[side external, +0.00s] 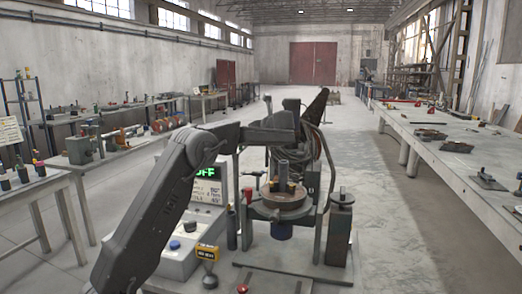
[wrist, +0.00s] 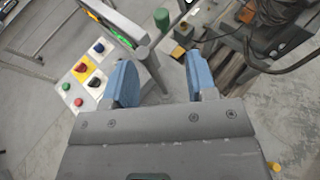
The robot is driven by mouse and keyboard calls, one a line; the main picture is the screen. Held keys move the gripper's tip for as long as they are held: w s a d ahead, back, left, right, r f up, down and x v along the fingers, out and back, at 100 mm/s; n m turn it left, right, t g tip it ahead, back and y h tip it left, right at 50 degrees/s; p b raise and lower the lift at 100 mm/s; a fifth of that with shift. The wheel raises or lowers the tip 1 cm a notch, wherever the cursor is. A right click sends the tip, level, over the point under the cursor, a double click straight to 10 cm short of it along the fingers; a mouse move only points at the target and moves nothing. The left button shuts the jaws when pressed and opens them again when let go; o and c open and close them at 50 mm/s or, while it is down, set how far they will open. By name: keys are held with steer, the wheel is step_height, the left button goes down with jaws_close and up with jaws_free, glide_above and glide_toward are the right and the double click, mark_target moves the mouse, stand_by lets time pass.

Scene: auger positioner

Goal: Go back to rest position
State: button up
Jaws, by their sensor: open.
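My gripper (wrist: 161,82) has two blue fingers standing wide apart in the wrist view, with nothing between them but floor and part of a grey post. It is open and empty. In the side external view my arm rises from the lower left, bends and reaches right, above the auger positioner; the fingers cannot be made out there. The positioner has a round turntable (side external: 285,208) with a small fixture on top. Beside it stands a grey control box (side external: 182,262) with a screen (side external: 207,172) showing green letters that read like "OFF", partly covered by my arm.
In the wrist view the button panel (wrist: 88,72) with blue, red, green and black controls lies left of the fingers, and a green cylinder (wrist: 162,18) lies beyond them. Long workbenches with tools stand left (side external: 50,181) and right (side external: 440,160). The aisle floor is clear.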

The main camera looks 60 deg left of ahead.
steer(key=w+d+r+m+t, duration=0.3)
steer(key=d+r+m+t, duration=0.65)
steer(key=r+m, duration=0.2)
steer(key=s+d+r+m+t+h, duration=0.1)
steer(key=d+m+t+h, duration=0.25)
steer(key=d+m, duration=0.55)
steer(key=s+d+r+m+t+h, duration=0.1)
steer(key=s+d+m+t+h, duration=0.15)
steer(key=d+m+h, duration=0.45)
steer(key=s+d+f+m+g+h, duration=0.55)
steer(key=s+d+f+m, duration=1.15)
steer(key=m, duration=0.4)
steer(key=s+f+m+g+y, duration=0.2)
steer(key=s+f+m+g, duration=0.2)
steer(key=s+f, duration=0.3)
steer(key=s+a+m, duration=0.1)
steer(key=s, duration=0.3)
steer(key=shift+s+f+m, duration=0.15)
steer(key=shift+s+m, duration=0.2)
steer(key=shift+s, duration=0.05)
steer(key=shift+d, duration=0.1)
